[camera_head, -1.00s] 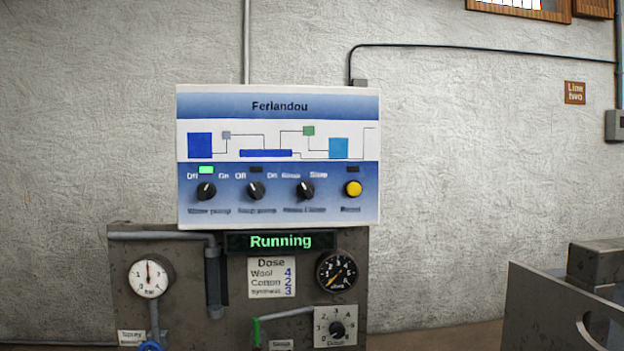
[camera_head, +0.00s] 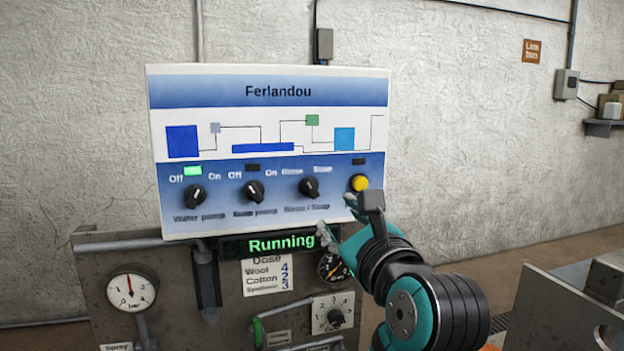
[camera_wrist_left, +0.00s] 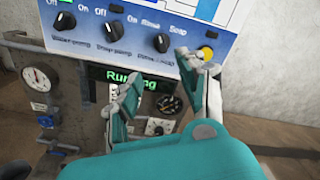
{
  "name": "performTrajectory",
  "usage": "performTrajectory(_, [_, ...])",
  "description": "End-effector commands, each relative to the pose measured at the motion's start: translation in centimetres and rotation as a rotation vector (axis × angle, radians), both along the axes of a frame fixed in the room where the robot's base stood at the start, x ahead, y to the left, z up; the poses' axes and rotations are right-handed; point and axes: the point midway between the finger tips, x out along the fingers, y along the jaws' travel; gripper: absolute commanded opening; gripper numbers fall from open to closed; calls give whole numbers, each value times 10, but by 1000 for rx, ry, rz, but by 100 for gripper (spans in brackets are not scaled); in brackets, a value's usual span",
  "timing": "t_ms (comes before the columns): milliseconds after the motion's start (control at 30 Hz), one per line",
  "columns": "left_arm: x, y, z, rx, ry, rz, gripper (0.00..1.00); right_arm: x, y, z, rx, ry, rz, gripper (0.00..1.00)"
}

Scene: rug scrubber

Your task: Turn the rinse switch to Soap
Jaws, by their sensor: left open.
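The rinse switch (camera_head: 308,187) is a black knob labelled Rinse and Soap, third in the row on the Ferlandou panel (camera_head: 265,93). It also shows in the left wrist view (camera_wrist_left: 161,43). My right gripper is not in view.
Beside the switch are the rough pump knob (camera_head: 254,191), the water pump knob (camera_head: 195,197) with a lit green lamp above, and a yellow button (camera_head: 359,183). Below are a Running display (camera_head: 270,244), a pressure gauge (camera_head: 131,291) and a dose dial (camera_head: 336,317).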

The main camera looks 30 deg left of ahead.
Motion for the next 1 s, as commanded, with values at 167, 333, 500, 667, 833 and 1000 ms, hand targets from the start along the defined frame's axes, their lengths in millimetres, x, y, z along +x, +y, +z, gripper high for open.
performTrajectory(167, [17,23,3,5,7,9,40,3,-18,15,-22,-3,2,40])
performTrajectory(333, [41,51,4,9,9,11,40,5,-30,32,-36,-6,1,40])
performTrajectory(500, [66,80,4,10,9,11,40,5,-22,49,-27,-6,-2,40])
performTrajectory(667, [87,104,3,8,9,9,40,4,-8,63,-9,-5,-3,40])
performTrajectory(833, [103,121,1,7,8,7,40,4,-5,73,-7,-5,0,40])
performTrajectory(1000, [109,129,-1,5,6,7,40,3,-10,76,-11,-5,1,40])
